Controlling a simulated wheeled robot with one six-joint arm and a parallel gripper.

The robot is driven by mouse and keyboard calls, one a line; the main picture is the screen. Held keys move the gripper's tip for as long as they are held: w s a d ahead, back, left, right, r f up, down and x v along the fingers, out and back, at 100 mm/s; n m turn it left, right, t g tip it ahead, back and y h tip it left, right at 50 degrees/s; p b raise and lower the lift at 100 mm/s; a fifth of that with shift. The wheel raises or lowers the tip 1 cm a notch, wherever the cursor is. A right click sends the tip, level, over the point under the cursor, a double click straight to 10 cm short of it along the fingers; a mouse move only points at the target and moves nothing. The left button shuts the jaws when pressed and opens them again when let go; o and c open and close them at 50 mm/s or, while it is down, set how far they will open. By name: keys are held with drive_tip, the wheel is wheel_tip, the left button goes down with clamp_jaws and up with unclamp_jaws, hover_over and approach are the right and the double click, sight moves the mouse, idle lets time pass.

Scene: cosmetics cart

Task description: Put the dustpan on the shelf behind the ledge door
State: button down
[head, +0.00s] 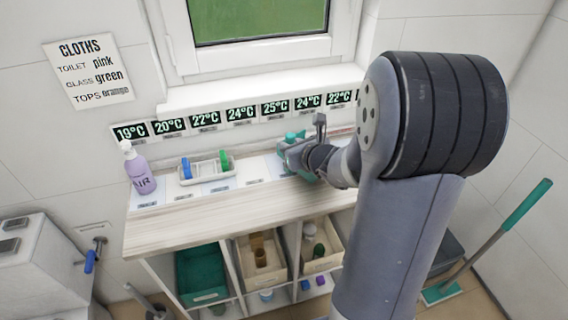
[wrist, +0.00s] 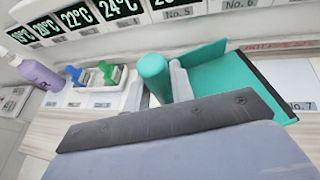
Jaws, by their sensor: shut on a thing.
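My gripper (head: 297,148) is over the right part of the pale counter (head: 190,222), below the row of temperature displays. In the wrist view my gripper (wrist: 160,87) is shut on the teal handle of the dustpan (wrist: 154,68). The dustpan's wide teal pan with a dark edge extends to the right of the fingers, near the labels No. 6 and No. 7. In the head view only a small teal part of the dustpan (head: 292,137) shows; my gripper and arm cover the rest. I cannot make out a ledge door. I cannot tell whether the dustpan touches the counter.
A lilac bottle (head: 139,172) and a white tray (head: 205,172) with blue and green items stand on the counter's left. Open compartments below hold a green bin (head: 203,272) and beige bins (head: 262,262). A window (head: 260,20) is above. A teal-handled mop (head: 525,205) leans at right.

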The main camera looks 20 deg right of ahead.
drive_tip(key=shift+f, duration=2.45)
drive_tip(key=shift+f+b, duration=0.2)
drive_tip(key=shift+b, duration=0.3)
drive_tip(key=c, duration=1.2)
unclamp_jaws()
drive_tip(key=shift+r, duration=0.15)
